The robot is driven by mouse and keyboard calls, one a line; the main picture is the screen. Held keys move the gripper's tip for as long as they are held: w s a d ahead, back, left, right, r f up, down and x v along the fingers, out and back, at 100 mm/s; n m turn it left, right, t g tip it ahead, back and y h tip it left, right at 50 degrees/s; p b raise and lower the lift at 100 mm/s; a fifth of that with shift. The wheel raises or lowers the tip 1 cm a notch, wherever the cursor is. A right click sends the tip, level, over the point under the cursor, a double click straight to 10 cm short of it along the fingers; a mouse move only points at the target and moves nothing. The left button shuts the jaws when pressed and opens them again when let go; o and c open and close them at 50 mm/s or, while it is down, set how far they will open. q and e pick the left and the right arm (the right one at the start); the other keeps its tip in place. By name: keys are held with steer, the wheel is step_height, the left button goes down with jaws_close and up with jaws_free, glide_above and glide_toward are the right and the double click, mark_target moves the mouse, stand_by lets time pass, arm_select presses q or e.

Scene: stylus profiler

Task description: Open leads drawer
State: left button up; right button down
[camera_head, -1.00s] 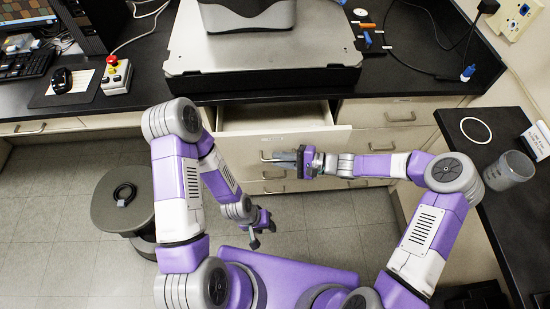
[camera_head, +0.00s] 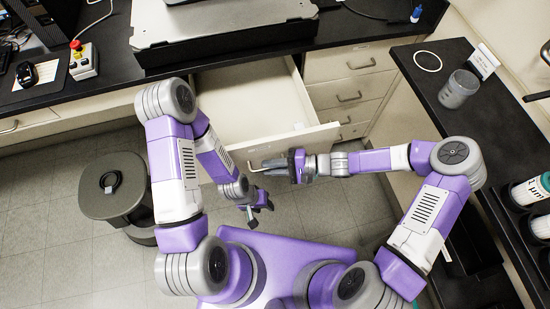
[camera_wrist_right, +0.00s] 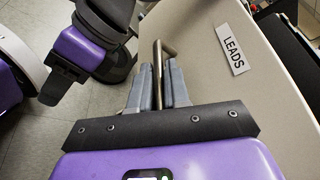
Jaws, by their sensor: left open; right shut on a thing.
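The leads drawer (camera_head: 252,98) stands well out from the cabinet under the bench in the head view, and its pale interior looks empty where I can see it. Its front panel carries a "LEADS" label (camera_wrist_right: 233,48) in the right wrist view. My right gripper (camera_head: 276,163) is at the front and is shut on the drawer's metal handle (camera_wrist_right: 158,70); the grey fingers sit on both sides of the bar. My left gripper (camera_head: 252,208) is open and empty, low in front of the drawer, apart from it.
A column of shut drawers (camera_head: 350,92) is to the right of the open one. A round grey stool (camera_head: 115,188) stands at the left. Tiled floor (camera_head: 60,240) is clear at the lower left.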

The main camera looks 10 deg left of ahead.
steer(key=shift+s, duration=0.1)
steer(key=c, duration=1.5)
jaws_free()
steer(key=shift+d, duration=0.1)
steer(key=shift+o, duration=0.2)
steer(key=p+v, duration=0.1)
steer(key=v, duration=0.6)
steer(key=shift+d, duration=0.25)
